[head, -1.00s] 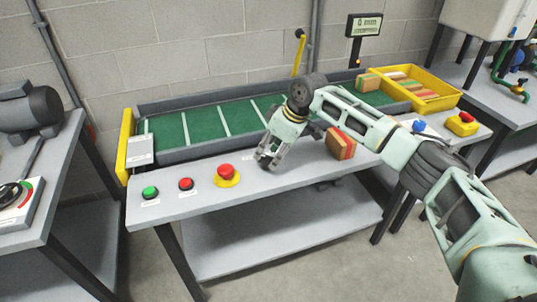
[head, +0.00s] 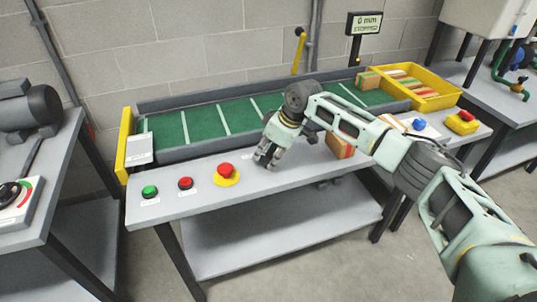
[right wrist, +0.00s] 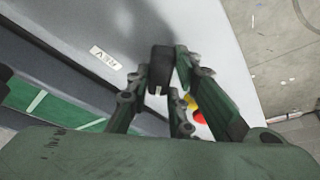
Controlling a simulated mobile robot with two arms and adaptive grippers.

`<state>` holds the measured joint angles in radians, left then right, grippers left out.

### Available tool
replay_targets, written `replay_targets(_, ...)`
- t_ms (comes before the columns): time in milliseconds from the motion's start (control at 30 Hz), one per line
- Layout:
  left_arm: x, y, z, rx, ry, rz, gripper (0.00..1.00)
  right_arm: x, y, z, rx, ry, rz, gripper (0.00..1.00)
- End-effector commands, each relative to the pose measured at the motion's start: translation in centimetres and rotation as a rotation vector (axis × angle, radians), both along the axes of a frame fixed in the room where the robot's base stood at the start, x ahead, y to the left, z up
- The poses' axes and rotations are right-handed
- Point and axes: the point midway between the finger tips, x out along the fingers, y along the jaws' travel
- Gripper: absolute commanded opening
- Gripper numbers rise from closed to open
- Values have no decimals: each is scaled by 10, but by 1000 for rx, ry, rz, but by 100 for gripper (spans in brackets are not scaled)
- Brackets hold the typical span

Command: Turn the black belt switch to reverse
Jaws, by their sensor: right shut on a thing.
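The black belt switch (right wrist: 160,60) shows in the right wrist view as a dark block with a small white mark at its lower end. A label on the bench (right wrist: 105,59), apparently reading REV, lies left of it. My right gripper (right wrist: 165,72) is shut on the switch, with its fingers on both sides. In the head view my right gripper (head: 267,156) points down at the bench top (head: 215,205), in front of the green belt (head: 202,120), and hides the switch. I cannot tell which position the switch is set to. My left gripper is not in view.
Left of the gripper are a red emergency stop (head: 226,170), a red button (head: 186,183) and a green button (head: 150,191). A striped wooden block (head: 337,146) lies close behind my forearm. A display (head: 364,23) reads 0 mm, stopped. A yellow tray (head: 444,103) holds blocks.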

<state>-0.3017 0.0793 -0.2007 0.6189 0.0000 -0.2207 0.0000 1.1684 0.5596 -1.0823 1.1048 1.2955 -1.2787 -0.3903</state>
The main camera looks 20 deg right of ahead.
Motion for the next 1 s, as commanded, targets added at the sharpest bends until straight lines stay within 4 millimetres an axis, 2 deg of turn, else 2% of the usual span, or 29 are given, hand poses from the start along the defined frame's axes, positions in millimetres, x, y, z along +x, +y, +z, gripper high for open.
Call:
replay_targets(167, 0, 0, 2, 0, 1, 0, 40, 0, 0, 1, 0, 0, -5, 0)
replay_targets(367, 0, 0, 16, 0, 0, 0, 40, -1, 1, 4, 0, 2, -53, 0)
replay_targets(567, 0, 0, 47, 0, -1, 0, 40, -2, 2, 7, 1, 4, -175, 0)
replay_targets(1000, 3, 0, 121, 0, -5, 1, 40, -3, 4, 7, 1, 5, -583, 0)
